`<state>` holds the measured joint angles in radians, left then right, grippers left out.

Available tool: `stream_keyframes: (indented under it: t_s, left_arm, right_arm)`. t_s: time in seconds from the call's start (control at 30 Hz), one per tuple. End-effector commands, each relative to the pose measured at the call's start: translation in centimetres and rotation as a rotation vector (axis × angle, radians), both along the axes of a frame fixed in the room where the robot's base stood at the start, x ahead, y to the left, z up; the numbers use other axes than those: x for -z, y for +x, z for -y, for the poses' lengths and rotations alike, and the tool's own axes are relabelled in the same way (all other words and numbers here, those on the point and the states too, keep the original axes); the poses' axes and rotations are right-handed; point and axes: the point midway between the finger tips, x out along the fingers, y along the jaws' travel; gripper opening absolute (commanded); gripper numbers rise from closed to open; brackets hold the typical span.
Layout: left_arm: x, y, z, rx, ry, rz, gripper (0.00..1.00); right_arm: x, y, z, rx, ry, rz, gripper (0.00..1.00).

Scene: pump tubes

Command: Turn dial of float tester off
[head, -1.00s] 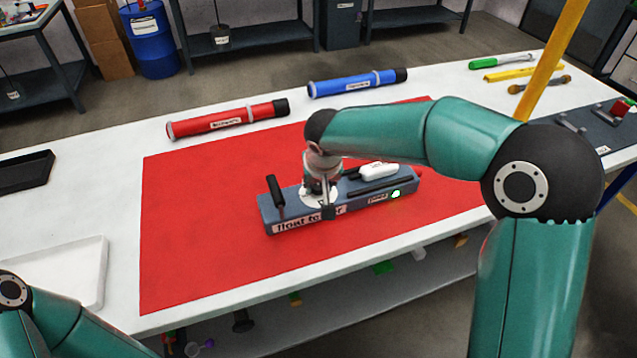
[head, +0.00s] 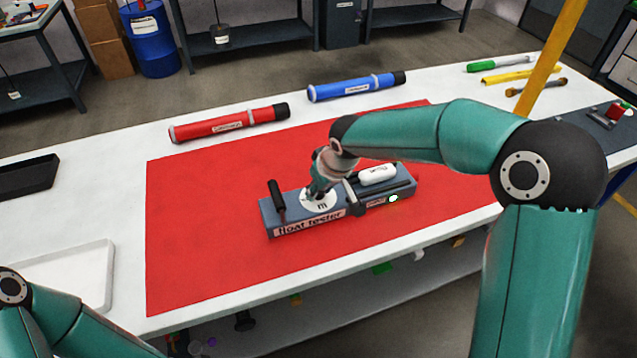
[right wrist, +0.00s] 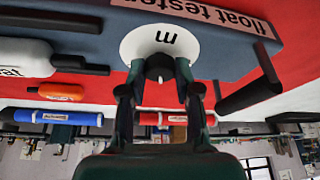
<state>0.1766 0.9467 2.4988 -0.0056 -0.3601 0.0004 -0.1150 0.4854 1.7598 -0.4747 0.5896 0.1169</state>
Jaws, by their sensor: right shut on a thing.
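The float tester (head: 288,228) is a long blue-grey block with a "float tester" label, lying on a red mat (head: 200,230). Its white dial plate (head: 322,207), with a black letter on it, shows partly below my right gripper (head: 318,190). In the right wrist view the fingers of my right gripper (right wrist: 158,80) are shut on the black dial knob (right wrist: 158,67) at the plate's middle. A small lit lamp (head: 393,198) glows pale at the tester's right end. My left gripper is out of view; only part of that arm shows at lower left.
A black upright handle (head: 276,196) and a white float (head: 378,174) sit on the tester near the dial. Red (head: 230,123) and blue (head: 355,86) tubes lie behind the mat. A white tray (head: 75,278) and a black tray (head: 28,177) are on the left.

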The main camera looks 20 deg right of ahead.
Motion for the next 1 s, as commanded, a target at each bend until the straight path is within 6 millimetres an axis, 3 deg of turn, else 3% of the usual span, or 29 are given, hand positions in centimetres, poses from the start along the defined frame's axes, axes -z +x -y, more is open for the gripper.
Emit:
stream_keyframes:
  t_s: [0.1, 0.37, 1.0]
  left_arm:
    - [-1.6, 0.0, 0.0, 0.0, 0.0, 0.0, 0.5]
    - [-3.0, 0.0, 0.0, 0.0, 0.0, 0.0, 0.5]
    - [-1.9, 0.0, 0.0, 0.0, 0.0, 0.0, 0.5]
  right_arm:
    - [-0.4, 0.1, 0.2, -0.107, 0.002, -0.001, 0.0]
    - [-0.2, 0.2, 0.4, -0.352, 0.003, 0.0, 0.0]
    - [0.1, 0.5, 0.6, -0.935, 0.0, 0.001, 0.0]
